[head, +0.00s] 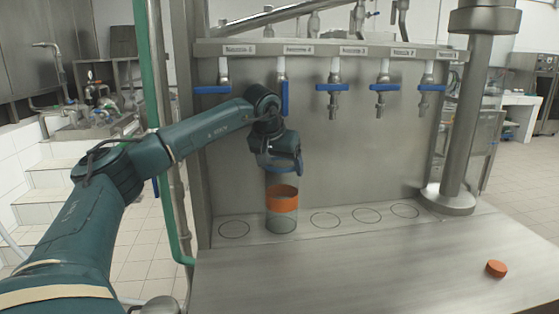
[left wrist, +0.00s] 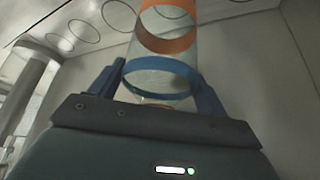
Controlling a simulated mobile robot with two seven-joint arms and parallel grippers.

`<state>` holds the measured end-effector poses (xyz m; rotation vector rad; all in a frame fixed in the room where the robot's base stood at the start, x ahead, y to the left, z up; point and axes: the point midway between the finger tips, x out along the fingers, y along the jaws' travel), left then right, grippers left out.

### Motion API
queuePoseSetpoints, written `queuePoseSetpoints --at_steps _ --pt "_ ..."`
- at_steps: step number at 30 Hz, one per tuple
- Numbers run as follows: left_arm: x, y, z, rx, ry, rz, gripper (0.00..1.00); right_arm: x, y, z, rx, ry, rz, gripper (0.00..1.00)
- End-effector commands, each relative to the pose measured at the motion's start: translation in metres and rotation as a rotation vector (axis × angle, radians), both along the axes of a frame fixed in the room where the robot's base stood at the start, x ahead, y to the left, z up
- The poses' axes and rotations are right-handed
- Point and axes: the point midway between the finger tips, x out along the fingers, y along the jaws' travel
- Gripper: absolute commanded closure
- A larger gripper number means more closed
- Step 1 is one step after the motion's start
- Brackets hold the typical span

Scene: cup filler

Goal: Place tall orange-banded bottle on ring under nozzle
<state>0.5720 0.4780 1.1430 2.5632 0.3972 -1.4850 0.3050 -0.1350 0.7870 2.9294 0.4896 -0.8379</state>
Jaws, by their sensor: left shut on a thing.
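The tall clear bottle (head: 283,222) with its wide orange band (head: 283,201) looks upright in the head view, below the second nozzle from the left (head: 281,68). Its base covers the place of the second ring in the row. I cannot tell whether the base touches the surface. My left gripper (head: 279,163) is shut on the bottle's upper part, above the band. In the left wrist view, the blue fingers of my left gripper (left wrist: 158,78) stand on both sides of the clear bottle, and the orange band (left wrist: 167,42) shows beyond them. My right gripper is not in view.
Other rings are bare: one to the left (head: 234,229) and several to the right, starting with a near one (head: 325,220). Several blue-handled nozzles hang above. A steel column (head: 458,120) stands right. An orange cap (head: 496,268) lies on the counter (head: 370,270), otherwise clear.

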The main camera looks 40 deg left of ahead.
Motion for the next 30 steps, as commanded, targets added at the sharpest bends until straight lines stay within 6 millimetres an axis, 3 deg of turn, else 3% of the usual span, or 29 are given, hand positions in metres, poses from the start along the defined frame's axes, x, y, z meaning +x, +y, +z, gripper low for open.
queuePoseSetpoints --at_steps 3,5,18,19,27,30 --pt "0.011 0.014 0.002 0.000 -0.001 0.002 0.57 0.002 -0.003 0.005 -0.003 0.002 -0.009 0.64" --pt "0.009 0.012 -0.005 0.001 -0.003 0.000 0.57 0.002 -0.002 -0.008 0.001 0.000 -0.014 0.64" --pt "0.009 0.011 -0.005 0.001 0.001 0.000 0.57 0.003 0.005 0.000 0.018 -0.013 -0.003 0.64" --pt "0.009 0.011 -0.005 0.000 0.000 -0.001 0.23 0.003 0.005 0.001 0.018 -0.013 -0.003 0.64" --pt "0.009 0.011 -0.005 0.000 0.000 0.000 0.02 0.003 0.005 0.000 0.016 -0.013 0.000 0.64" --pt "0.009 0.011 -0.005 0.000 0.000 0.000 0.02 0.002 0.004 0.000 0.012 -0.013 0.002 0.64"
